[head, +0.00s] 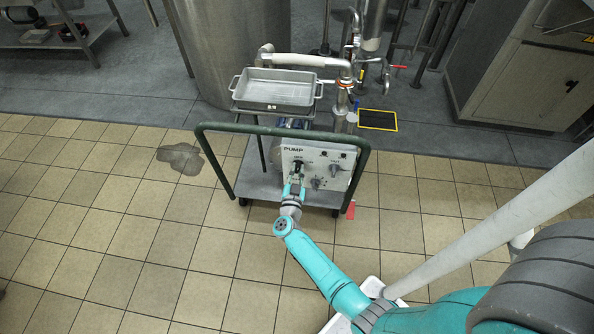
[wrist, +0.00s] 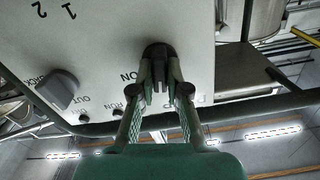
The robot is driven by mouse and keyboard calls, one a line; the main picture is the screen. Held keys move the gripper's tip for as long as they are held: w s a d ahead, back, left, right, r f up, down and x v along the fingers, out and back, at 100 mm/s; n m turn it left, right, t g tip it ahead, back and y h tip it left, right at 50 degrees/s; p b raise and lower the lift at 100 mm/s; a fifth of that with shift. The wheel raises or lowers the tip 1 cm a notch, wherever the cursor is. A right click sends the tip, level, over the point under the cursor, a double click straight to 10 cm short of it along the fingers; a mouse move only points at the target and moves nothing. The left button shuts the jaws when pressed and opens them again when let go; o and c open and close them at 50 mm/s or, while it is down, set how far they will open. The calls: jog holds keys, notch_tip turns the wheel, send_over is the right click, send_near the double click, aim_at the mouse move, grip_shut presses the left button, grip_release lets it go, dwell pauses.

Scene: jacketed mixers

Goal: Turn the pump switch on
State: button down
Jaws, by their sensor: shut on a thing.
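The white pump panel (head: 340,160) faces me on the cart, with the word PUMP at its top left. The black pump switch (wrist: 157,52) sits near the "ON" mark in the wrist view, where the panel appears upside down. It also shows in the head view (head: 297,167), just above my gripper's tips. My gripper (head: 294,184) reaches the panel from the front. In the wrist view its two fingers (wrist: 160,88) are shut on the switch, one on each side. The fingers hide part of the switch and its lettering.
Another grey knob (wrist: 60,90) sits beside the switch on the panel. The cart's green rail (head: 358,180) frames the panel. A grey tray (head: 276,107) stands above and behind it. A dark puddle (head: 181,158) lies on the tiles left of the cart.

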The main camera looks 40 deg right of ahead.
jog(key=m, duration=0.6)
jog(key=shift+s, duration=0.1)
jog(key=m, duration=0.5)
jog(key=shift+d+f, duration=0.1)
jog(key=shift+f, duration=0.05)
jog(key=shift+m, duration=0.4)
jog(key=c, duration=1.2)
grip_release()
jog(key=shift+o, duration=0.2)
jog(key=v, duration=1.2)
jog(key=shift+s, duration=0.15)
